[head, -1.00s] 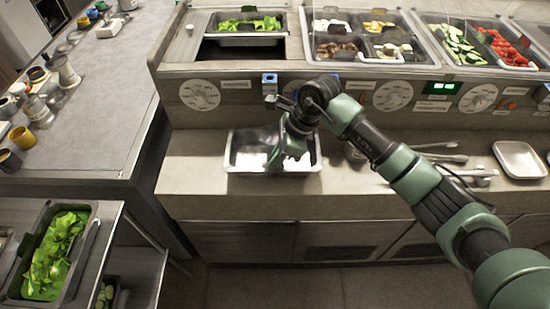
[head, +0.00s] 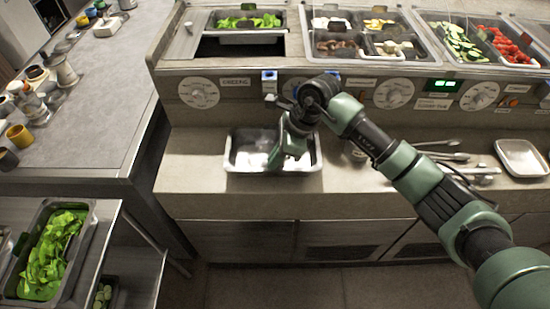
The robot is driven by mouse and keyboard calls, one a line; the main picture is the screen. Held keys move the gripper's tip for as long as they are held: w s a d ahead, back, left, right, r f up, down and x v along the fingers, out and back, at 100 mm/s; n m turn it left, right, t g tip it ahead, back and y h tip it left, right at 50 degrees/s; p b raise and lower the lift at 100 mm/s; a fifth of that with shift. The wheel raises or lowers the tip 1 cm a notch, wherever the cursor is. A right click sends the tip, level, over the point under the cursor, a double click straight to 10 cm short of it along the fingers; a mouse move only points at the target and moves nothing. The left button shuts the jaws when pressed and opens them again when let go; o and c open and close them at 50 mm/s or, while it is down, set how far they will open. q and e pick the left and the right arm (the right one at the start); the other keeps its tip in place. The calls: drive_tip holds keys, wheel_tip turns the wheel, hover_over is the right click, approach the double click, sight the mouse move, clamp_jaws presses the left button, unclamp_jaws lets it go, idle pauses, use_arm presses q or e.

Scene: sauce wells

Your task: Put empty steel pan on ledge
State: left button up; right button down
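The empty steel pan (head: 234,164) rests on the pale ledge (head: 190,180) in front of the sauce-well counter. My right arm comes in from the right, and its gripper (head: 277,160) points down over the pan's right half. Its fingertips show against the pan's inside, near the right part. The wrist hides part of the pan's back and right side, and I cannot tell whether the fingers are open or touch the pan. My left gripper is not in view.
Behind the ledge, an open dark well (head: 240,47) lies below a lettuce pan (head: 250,20). A small tray (head: 522,157) and utensils (head: 450,157) lie on the ledge at right. A lettuce pan (head: 45,255) stands on a cart at lower left.

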drive_tip(key=c, duration=1.6)
unclamp_jaws()
drive_tip(key=shift+o, duration=0.2)
drive_tip(key=b+v, duration=0.1)
drive_tip(key=v, duration=0.6)
drive_tip(key=shift+r+b, duration=0.4)
drive_tip(key=shift+d, duration=0.15)
